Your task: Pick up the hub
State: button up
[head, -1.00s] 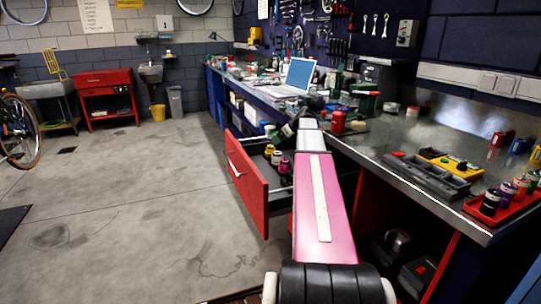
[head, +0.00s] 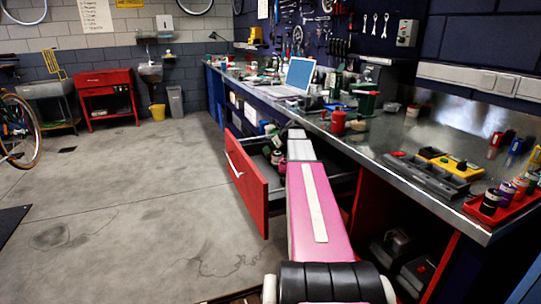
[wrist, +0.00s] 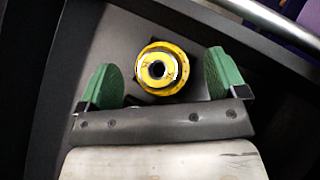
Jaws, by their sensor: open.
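A hub (wrist: 160,84), yellow with a silver and dark centre, stands end-up on the dark drawer floor in the wrist view. My gripper (wrist: 163,72) is open, with one green finger on each side of the hub. In the head view, my pink and white arm reaches into the open drawer with the red front (head: 246,188). It hides much of the drawer's inside, and I cannot make out the yellow hub there.
The steel workbench (head: 400,150) runs above the drawer on the right. A red tray (head: 480,211) with several hubs and a grey organiser (head: 425,175) lie on it. The drawer's wall and metal rail edge the wrist view. The floor (head: 130,200) to the left is clear.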

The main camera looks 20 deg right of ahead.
jog(key=shift+c, duration=0.4)
jog(key=c, duration=1)
jog(key=shift+r, duration=0.2)
